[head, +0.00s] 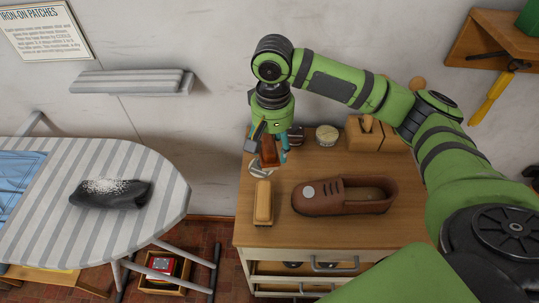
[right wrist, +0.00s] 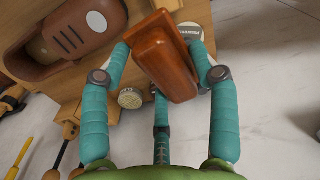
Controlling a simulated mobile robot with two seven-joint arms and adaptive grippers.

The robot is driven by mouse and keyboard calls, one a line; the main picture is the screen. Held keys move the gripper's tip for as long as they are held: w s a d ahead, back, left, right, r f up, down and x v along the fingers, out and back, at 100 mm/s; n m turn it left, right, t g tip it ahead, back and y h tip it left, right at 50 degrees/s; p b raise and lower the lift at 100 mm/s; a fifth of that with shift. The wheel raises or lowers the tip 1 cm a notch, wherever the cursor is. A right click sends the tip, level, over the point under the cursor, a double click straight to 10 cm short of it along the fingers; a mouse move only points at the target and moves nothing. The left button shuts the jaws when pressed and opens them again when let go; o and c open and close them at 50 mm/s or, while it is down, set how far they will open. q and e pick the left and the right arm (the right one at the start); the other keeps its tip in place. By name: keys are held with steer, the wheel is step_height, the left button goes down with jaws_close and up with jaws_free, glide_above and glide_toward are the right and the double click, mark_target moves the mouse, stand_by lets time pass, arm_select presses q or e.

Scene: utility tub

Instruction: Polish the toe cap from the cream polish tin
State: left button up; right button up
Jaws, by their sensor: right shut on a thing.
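My right gripper (head: 270,158) is shut on a reddish-brown wooden block, perhaps a brush (head: 268,150), held above the back left of the cabinet top. In the right wrist view the block (right wrist: 165,55) sits between the teal fingers. The brown shoe (head: 345,207) lies on the cabinet top, to the right and in front of the gripper. Its toe cap points left and bears a pale grey patch (head: 308,191). A tin with a cream top (head: 327,135) stands behind the shoe. A darker-topped tin (head: 296,133) is left of it, partly hidden. My left gripper is not in view.
A tan brush-like block (head: 264,203) lies left of the shoe on the cabinet top (head: 330,235). A wooden box (head: 368,138) stands at the back right. An ironing board (head: 150,215) with a dark, white-speckled cloth is at left, across a gap.

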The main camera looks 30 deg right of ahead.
steer(key=w+d+f+m+p, duration=0.1)
steer(key=w+d+m+p, duration=0.2)
steer(key=w+d+m, duration=0.55)
steer(key=d+f+m+p, duration=0.1)
steer(key=d+f+m, duration=0.1)
steer(key=d, duration=0.6)
steer(key=d+f+m+p, duration=0.2)
steer(key=d, duration=0.6)
steer(key=f+b, duration=0.1)
steer(key=b, duration=0.1)
steer(key=f+b, duration=0.2)
steer(key=b, duration=0.1)
steer(key=f+b, duration=0.2)
steer(key=b, duration=0.1)
steer(key=shift+s+f, duration=0.25)
steer(key=shift+s, duration=0.15)
steer(key=shift+f, duration=0.5)
steer(key=shift+s+a+f+p, duration=0.1)
steer(key=shift+p, duration=0.25)
stand_by(1.4)
step_height(320, 180, up, 7)
steer(key=p, duration=0.8)
steer(key=shift+p, duration=0.35)
